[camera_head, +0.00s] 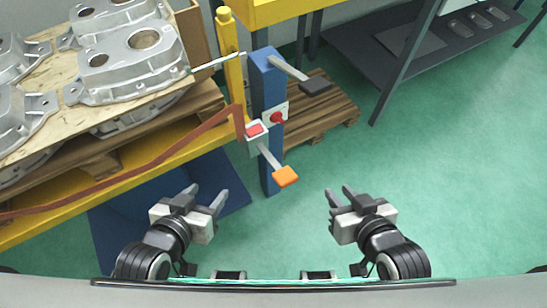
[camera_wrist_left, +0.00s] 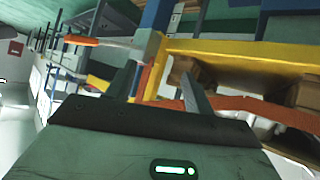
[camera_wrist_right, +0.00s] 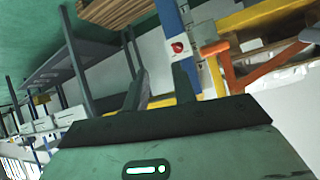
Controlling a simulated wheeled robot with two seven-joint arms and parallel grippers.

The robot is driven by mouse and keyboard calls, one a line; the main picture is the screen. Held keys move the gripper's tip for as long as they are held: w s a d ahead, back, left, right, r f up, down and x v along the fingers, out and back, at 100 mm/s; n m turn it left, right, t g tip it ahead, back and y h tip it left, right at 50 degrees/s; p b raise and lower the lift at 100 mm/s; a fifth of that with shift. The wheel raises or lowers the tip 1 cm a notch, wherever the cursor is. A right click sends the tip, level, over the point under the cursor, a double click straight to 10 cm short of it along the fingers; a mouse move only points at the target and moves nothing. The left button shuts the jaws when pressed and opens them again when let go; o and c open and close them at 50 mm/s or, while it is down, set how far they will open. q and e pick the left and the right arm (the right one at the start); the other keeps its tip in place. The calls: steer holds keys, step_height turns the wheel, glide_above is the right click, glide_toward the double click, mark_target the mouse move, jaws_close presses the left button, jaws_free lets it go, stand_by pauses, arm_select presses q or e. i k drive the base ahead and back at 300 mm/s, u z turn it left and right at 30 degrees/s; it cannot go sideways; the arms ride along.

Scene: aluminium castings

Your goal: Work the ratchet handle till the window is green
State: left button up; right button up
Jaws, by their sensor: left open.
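The ratchet handle is a grey lever with an orange grip (camera_head: 286,176), sticking out low from a pale box on the blue post (camera_head: 267,90). The window (camera_head: 255,130) on that box is red. The orange grip also shows in the left wrist view (camera_wrist_left: 81,42). An orange-brown strap (camera_head: 150,165) runs from the box along the pallet to the left. My left gripper (camera_head: 208,192) is open and empty, below and left of the grip. My right gripper (camera_head: 339,190) is open and empty, to the right of the grip. Neither touches the handle.
Aluminium castings (camera_head: 128,62) lie on a wooden board at the left, beside a yellow beam and a yellow post (camera_head: 229,55). A red knob (camera_head: 277,117) and a second lever with a black grip (camera_head: 314,87) are on the blue post. The green floor (camera_head: 440,170) at right is clear.

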mark_target(272, 161)
steer(key=k, duration=1.3)
steer(key=u, duration=0.2)
steer(key=i, duration=0.85)
steer(key=u, duration=0.15)
